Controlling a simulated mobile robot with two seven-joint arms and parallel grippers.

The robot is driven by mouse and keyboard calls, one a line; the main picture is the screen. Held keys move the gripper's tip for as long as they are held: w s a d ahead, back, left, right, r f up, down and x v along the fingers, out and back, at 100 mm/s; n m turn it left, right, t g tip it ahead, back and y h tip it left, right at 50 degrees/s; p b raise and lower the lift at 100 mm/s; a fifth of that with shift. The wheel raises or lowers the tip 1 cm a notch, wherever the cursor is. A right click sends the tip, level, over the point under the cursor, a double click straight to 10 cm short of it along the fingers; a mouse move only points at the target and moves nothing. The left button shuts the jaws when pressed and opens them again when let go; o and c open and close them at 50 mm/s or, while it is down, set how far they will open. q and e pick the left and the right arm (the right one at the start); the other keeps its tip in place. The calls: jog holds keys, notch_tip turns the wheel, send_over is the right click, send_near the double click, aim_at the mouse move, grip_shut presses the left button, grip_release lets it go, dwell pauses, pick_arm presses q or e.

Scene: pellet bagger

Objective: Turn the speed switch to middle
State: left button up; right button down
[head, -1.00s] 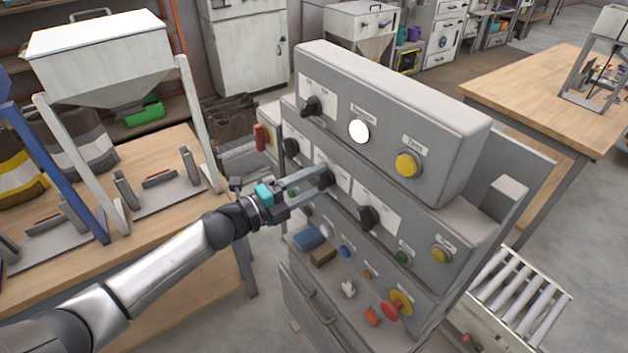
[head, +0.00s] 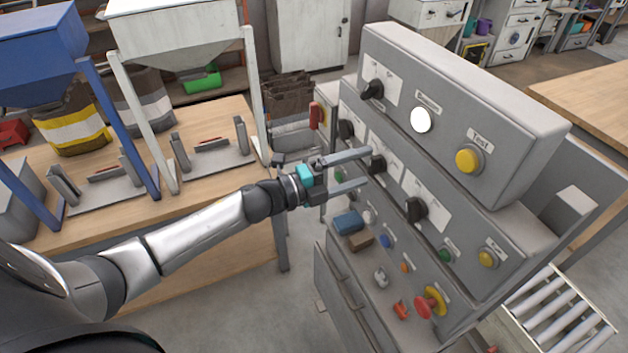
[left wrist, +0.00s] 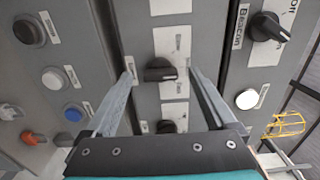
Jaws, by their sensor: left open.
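The grey control panel (head: 470,110) has black rotary knobs in its middle row. I cannot read which one is labelled speed. My left gripper (head: 367,168) is open at the middle one of these knobs (head: 377,163). In the left wrist view this knob (left wrist: 160,70) sits between the two spread fingers (left wrist: 160,67), with a gap on each side. Its bar lies crosswise in that view, and its small labels are too blurred to tell the setting. Another black knob (head: 416,209) is to its right in the head view. My right gripper is not in view.
A black knob (head: 373,89), a white lamp (head: 421,119) and a yellow button (head: 469,159) are on the top row. Below are a blue block (head: 348,222), a brown block (head: 361,240) and a red mushroom button (head: 430,302). A wooden bench (head: 130,205) stands at left.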

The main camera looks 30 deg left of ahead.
pick_arm(q)
jog(key=b+v, duration=0.1)
jog(key=v, duration=1.2)
jog(key=shift+s+b, duration=0.15)
jog(key=shift+b, duration=0.25)
jog(key=shift+a, duration=0.1)
